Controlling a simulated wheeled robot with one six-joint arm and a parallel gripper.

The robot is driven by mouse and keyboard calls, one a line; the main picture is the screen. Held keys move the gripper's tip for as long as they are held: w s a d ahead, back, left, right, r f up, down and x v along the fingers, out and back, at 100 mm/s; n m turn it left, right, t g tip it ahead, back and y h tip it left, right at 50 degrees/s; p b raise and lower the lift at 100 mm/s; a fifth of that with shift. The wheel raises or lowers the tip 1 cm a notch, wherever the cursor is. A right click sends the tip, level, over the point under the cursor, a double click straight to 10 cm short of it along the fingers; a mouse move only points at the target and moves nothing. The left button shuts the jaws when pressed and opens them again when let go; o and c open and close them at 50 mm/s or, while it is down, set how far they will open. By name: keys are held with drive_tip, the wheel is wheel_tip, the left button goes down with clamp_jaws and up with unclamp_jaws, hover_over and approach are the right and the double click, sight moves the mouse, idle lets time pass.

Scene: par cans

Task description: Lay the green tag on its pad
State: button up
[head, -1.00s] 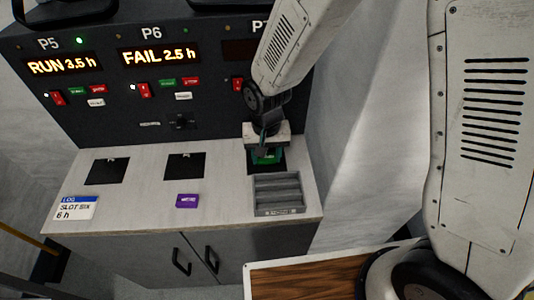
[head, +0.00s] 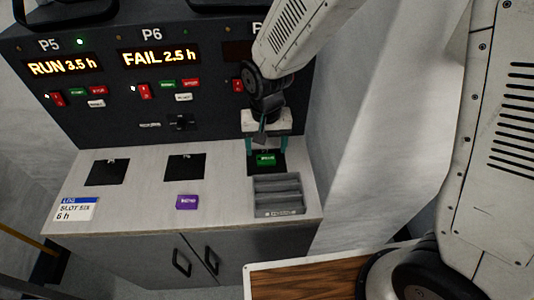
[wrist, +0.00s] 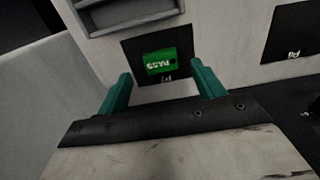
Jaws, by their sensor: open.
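The green tag (head: 265,160) lies on the black pad (head: 252,168) at the right of the counter. In the wrist view the tag (wrist: 160,62) reads PASS upside down and lies flat within the edges of the pad (wrist: 130,48), which is marked P7. My gripper (head: 266,152) is just above and behind the tag. In the wrist view its two teal fingers (wrist: 160,85) are spread wide, with nothing between them, and the tag lies apart from them.
A grey slotted tray (head: 278,210) stands in front of the pad. A purple tag (head: 187,202) lies left of it, before another black pad (head: 185,166). A third pad (head: 107,171) and a log card (head: 76,208) are further left. The dark panel (head: 110,125) rises behind.

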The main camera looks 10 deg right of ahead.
sight(267, 161)
wheel_tip(267, 161, up, 8)
drive_tip(key=shift+f, duration=0.15)
idle(0.3)
